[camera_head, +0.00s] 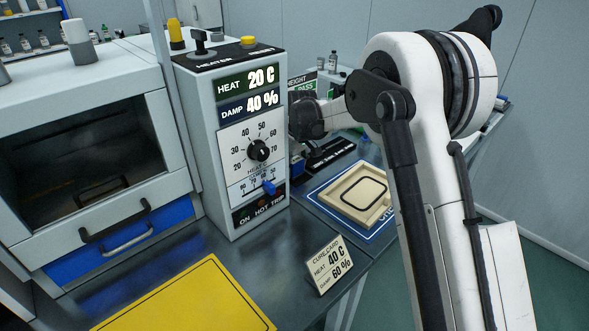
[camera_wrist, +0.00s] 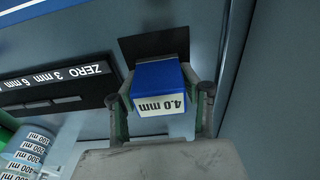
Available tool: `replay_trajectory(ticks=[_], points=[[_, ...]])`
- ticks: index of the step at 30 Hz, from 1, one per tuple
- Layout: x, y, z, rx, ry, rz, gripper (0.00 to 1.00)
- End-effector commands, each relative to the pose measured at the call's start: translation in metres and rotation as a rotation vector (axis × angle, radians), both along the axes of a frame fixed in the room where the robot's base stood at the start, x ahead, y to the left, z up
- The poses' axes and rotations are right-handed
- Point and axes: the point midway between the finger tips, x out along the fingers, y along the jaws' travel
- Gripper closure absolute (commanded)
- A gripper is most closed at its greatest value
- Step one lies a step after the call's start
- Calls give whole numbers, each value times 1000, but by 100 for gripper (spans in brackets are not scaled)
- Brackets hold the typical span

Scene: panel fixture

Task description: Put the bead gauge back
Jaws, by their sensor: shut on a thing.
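The bead gauge (camera_wrist: 158,82) is a blue block with a white "4.0 mm" label in the wrist view. My gripper (camera_wrist: 163,100) is shut on it, one finger on each side. Just beyond the block lies a dark square patch (camera_wrist: 150,46) on the grey surface. The block overlaps its near edge, and I cannot tell whether they touch. In the head view my gripper is mostly hidden behind the heater unit (camera_head: 235,130).
A black bar marked "ZERO 3 mm 6 mm" (camera_wrist: 55,88) lies left of the gauge. Bottles with ml labels (camera_wrist: 30,150) stand at lower left. A grey wall (camera_wrist: 270,100) rises close on the right. A beige tray (camera_head: 352,198) and a cure card (camera_head: 330,264) sit near the bench edge.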

Motion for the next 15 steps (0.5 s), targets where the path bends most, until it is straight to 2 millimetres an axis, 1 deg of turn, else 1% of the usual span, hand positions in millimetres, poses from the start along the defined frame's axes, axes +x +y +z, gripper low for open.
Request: replay_trajectory(ticks=[4,8,9,13,15], points=[[0,0,1,0,0,0,93],[0,0,-3,0,0,0,93],[0,0,-3,0,0,0,59],[0,0,-2,0,0,0,42],[0,0,-2,0,0,0,41]])
